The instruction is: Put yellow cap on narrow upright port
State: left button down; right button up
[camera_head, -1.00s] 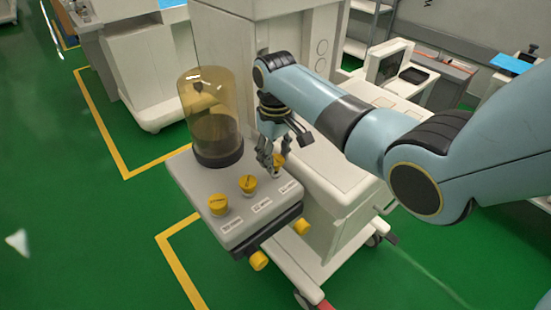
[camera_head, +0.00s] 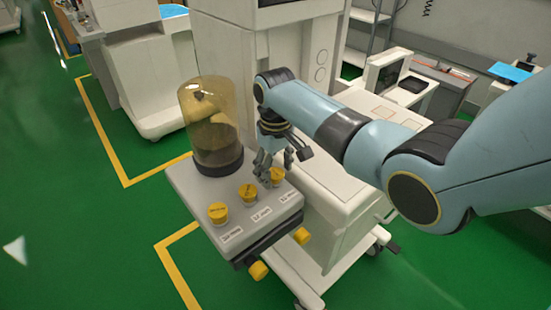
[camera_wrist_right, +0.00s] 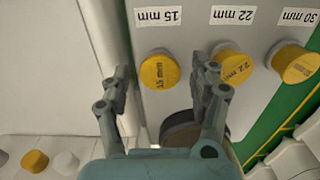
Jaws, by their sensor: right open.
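My right gripper (camera_head: 274,168) points down over the back right corner of the grey port panel (camera_head: 188,190). It is open, with its fingers apart on either side of the yellow cap marked 15 mm (camera_wrist_right: 159,70). In the head view this cap (camera_head: 276,177) shows at the fingertips and is partly covered by them. I cannot tell whether a finger touches it. The 15 mm cap sits at the narrow port's place by the 15 mm label (camera_wrist_right: 158,16); the port itself is hidden. My left gripper is not in view.
Yellow caps marked 22 mm (camera_wrist_right: 235,67) and 30 mm (camera_wrist_right: 298,66) stand beside it in a row. An amber canister (camera_head: 210,115) rises behind them. Two yellow knobs (camera_head: 258,270) (camera_head: 301,236) stick out at the panel's front. The white cart (camera_head: 335,205) is to the right.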

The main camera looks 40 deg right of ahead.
aim_at(276, 173)
notch_tip(276, 173, up, 12)
jog(key=shift+p, duration=0.35)
dwell(0.4)
